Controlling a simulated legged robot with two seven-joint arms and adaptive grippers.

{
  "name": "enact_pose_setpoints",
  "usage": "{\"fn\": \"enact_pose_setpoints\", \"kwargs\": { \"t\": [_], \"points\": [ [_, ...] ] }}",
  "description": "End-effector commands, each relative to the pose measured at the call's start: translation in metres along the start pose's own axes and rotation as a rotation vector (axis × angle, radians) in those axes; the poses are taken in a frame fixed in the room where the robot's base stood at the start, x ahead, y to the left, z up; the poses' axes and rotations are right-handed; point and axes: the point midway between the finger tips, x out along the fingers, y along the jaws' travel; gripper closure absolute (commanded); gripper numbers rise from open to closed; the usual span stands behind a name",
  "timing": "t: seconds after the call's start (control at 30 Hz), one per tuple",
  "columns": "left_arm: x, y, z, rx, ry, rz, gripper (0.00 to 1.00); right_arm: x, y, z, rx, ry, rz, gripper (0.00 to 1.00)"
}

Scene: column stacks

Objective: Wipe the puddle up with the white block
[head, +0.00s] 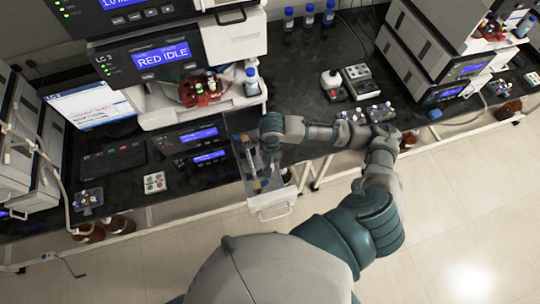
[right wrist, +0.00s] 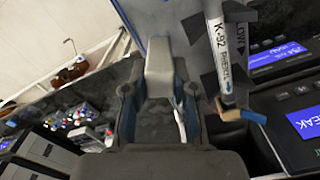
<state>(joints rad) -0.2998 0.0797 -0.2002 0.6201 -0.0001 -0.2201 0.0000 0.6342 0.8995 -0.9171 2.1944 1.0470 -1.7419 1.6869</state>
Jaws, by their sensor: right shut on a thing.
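My right gripper (head: 266,165) points down over an open clear-walled drawer (head: 277,199) at the front of the bench. In the right wrist view its dark fingers (right wrist: 157,105) are shut on a pale block, the white block (right wrist: 160,55), partly in shadow between them. A white column (right wrist: 219,50) labelled K-92 with a tan end cap lies close beside the gripper. I cannot make out the puddle; the hand and drawer walls may hide it. My left gripper is not in view.
Open floor lies in front.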

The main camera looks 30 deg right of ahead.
Motion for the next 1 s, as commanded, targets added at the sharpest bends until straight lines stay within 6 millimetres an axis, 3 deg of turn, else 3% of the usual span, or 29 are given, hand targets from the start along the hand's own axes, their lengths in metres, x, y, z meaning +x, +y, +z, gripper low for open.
{"fn": "enact_pose_setpoints", "kwargs": {
  "t": [0.43,1.0],
  "points": [
    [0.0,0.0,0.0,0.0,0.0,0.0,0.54,-0.001,0.009,0.021,0.001,-0.002,0.003,0.93],
    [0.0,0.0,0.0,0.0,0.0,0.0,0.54,0.001,-0.001,-0.003,0.001,-0.001,0.002,0.93]
  ]
}}
